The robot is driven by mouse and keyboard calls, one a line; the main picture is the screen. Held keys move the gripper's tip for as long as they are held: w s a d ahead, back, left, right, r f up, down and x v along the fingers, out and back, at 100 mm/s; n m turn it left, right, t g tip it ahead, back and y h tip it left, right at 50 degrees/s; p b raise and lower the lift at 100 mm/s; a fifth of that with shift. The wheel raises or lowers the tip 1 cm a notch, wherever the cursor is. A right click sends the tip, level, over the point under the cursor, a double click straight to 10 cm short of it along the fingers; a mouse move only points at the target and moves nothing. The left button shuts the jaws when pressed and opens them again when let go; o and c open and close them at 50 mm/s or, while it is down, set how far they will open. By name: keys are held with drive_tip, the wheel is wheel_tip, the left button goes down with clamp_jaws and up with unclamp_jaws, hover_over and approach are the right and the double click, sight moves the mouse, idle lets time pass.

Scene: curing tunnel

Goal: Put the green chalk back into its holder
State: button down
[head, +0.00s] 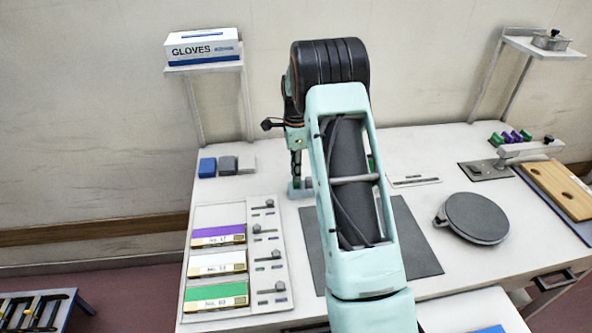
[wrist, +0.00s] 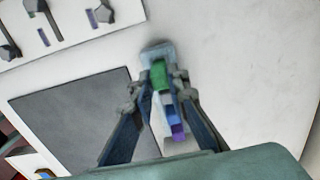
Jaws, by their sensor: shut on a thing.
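My gripper (wrist: 163,82) is pointed down, its two fingers shut on the green chalk (wrist: 159,74). In the head view my arm hides most of the gripper; a finger end shows near the pale blue holder (head: 294,193) at the back of the table. In the wrist view the holder (wrist: 156,50) shows at the fingertips, behind the green chalk. White, blue and purple pieces (wrist: 178,130) show in a row between the fingers, nearer the wrist. Whether the green chalk is seated in the holder or just over it, I cannot tell.
A dark grey mat (head: 420,245) lies in front of the holder. A panel with purple, white and green boxes (head: 216,295) is at left. Blue and grey blocks (head: 207,168) stand at back left. A round dark plate (head: 476,217) is at right. The table between is clear.

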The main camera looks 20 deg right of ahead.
drive_tip(key=shift+f, duration=0.45)
drive_tip(key=c, duration=1.8)
unclamp_jaws()
drive_tip(key=shift+r, duration=0.1)
drive_tip(key=shift+r+p, duration=1.9)
drive_tip(key=shift+r, duration=1.55)
